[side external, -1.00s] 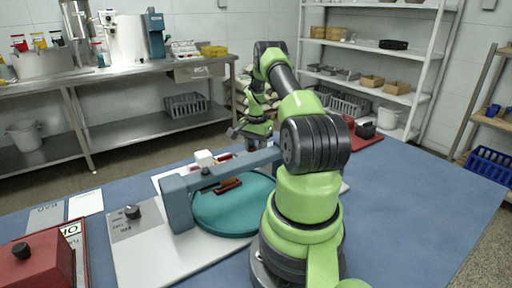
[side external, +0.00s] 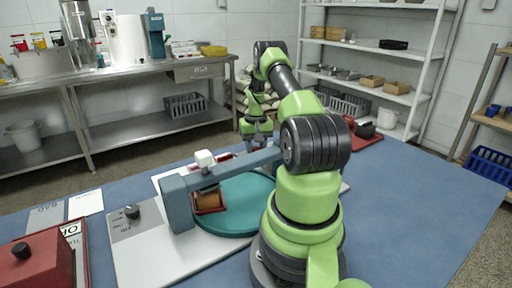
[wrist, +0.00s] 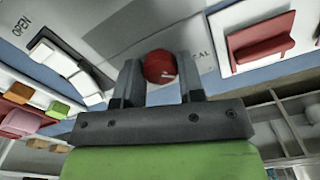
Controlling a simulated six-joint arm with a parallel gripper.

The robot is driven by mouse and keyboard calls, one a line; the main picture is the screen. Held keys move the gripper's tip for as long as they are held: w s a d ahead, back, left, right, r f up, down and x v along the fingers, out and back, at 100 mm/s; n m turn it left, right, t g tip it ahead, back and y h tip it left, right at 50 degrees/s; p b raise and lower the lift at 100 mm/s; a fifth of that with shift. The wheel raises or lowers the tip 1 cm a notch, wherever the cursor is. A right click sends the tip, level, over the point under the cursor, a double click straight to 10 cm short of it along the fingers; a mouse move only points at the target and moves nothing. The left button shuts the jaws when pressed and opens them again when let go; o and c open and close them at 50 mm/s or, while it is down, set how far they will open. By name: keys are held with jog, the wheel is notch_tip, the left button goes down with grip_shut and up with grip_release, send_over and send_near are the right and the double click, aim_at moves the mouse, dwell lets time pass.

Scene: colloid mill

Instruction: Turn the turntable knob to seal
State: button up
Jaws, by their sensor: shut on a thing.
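The teal turntable (side external: 235,218) lies on a white base, with a blue-grey beam (side external: 225,172) across it. A brown-topped container in a reddish holder (side external: 208,203) sits on the turntable at the left, below the beam's white-capped head (side external: 204,158). My gripper (side external: 258,140) is beyond the beam, at the far side of the turntable. In the wrist view, my gripper (wrist: 160,80) is shut on a red knob (wrist: 159,66) with a small white mark. The panel around it reads OPEN at the left and partly hidden letters, ending "AL", at the right. The knob is hidden in the side view.
A dark knob (side external: 132,212) stands on the base's front left panel. A red box (side external: 35,262) is at the near left. A red tray (side external: 365,138) lies at the far right of the blue table. The table's right side (side external: 420,205) is clear.

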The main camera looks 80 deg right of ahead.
aim_at(256, 148)
jog(key=shift+n, duration=1)
jog(key=o, duration=0.9)
notch_tip(256, 148, up, 10)
